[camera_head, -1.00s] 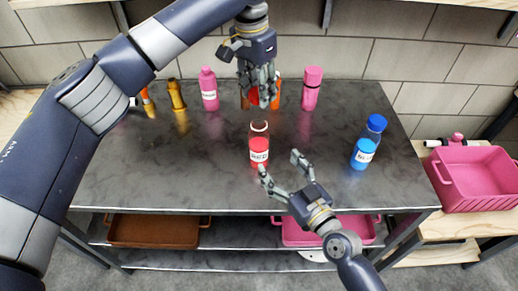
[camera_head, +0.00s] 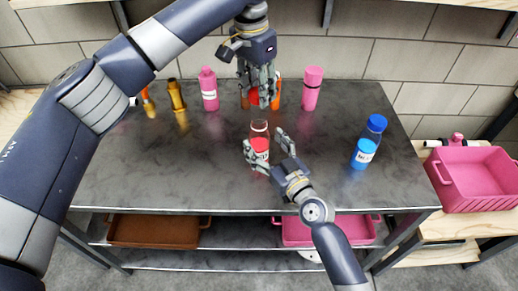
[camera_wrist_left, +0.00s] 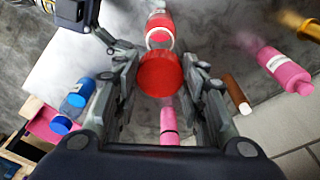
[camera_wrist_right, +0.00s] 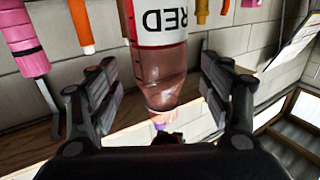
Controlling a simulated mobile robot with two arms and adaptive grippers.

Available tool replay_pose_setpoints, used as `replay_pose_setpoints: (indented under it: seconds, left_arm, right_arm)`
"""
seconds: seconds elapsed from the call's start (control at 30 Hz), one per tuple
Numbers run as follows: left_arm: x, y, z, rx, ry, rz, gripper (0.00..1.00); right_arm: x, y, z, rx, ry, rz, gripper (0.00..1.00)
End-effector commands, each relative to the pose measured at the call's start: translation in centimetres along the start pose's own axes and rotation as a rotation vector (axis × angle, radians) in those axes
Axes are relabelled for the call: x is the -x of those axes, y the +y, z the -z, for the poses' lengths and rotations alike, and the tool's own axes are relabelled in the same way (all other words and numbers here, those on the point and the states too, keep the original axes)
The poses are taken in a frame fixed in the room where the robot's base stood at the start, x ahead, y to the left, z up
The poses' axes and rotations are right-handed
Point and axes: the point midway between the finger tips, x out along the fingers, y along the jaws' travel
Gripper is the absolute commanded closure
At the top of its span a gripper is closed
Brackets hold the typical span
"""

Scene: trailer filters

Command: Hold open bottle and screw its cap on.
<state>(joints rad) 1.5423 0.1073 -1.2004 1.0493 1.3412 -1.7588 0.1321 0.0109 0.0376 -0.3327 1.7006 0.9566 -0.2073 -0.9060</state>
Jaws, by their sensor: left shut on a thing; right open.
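The open bottle (camera_head: 259,129) stands upright on the dark table, clear at the top with red below and a white label reading RED. Its uncapped mouth shows in the left wrist view (camera_wrist_left: 159,38). My left gripper (camera_head: 257,98) is shut on the red cap (camera_wrist_left: 163,74) and holds it in the air behind the bottle in the head view. My right gripper (camera_head: 265,143) is open, with one finger on each side of the bottle. The right wrist view shows the bottle (camera_wrist_right: 156,65) between the open fingers; I cannot tell whether they touch it.
Pink bottles (camera_head: 209,90), a gold bottle (camera_head: 177,95) and orange ones stand along the back. A pink crate (camera_head: 475,180) is off to the right. The table's front and left middle are clear.

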Motion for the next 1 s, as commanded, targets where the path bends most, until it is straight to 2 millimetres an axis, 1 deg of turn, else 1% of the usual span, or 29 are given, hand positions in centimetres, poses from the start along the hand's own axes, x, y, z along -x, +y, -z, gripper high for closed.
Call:
replay_pose_setpoints:
  seconds: [0.03,0.1,0.23,0.37,0.63,0.67,0.7,0.77,0.8,0.87,0.9,0.93,1.0]
  left_arm:
    - [0.0,0.0,0.0,0.0,0.0,0.0,0.71]
    - [0.0,0.0,0.0,0.0,0.0,0.0,0.71]
    - [0.0,0.0,0.0,0.0,0.0,0.0,0.71]
    - [0.0,0.0,0.0,0.0,0.0,0.0,0.71]
    - [0.0,0.0,0.0,0.0,0.0,0.0,0.71]
    - [0.0,0.0,0.0,0.0,0.0,0.0,0.71]
    - [0.0,0.0,0.0,0.0,0.0,0.0,0.71]
    - [0.0,0.0,0.0,0.0,0.0,0.0,0.71]
    - [0.0,0.0,0.0,0.0,0.0,0.0,0.71]
    - [0.0,0.0,0.0,0.0,0.0,0.0,0.71]
    - [0.0,0.0,0.0,0.0,0.0,0.0,0.71]
    - [0.0,0.0,0.0,0.0,0.0,0.0,0.71]
    - [-0.1,0.0,0.0,0.0,0.0,0.0,0.71]
  right_arm:
    - [-0.9,0.0,0.1,-0.001,0.002,0.001,0.27]
    - [-1.8,0.0,0.1,0.0,0.001,0.0,0.27]
    - [-2.9,0.0,0.0,0.0,0.0,0.0,0.27]
    - [-3.4,0.0,0.1,0.0,0.0,0.0,0.27]
    - [-3.5,0.0,0.0,0.0,0.0,0.0,0.27]
    - [-3.4,0.0,0.0,0.0,0.0,0.0,0.34]
    - [-3.4,0.0,0.0,0.0,0.0,0.0,0.43]
    - [-3.4,0.0,0.0,0.001,0.0,0.0,0.57]
    - [-3.4,0.0,0.0,0.001,0.0,0.0,0.66]
    - [-3.4,0.0,0.0,0.001,0.0,0.0,0.79]
    - [-3.4,0.0,0.0,0.001,0.0,0.0,0.89]
    - [-3.4,0.0,0.0,0.001,0.0,0.0,0.95]
    - [-3.4,0.0,0.0,0.001,-0.001,0.0,0.95]
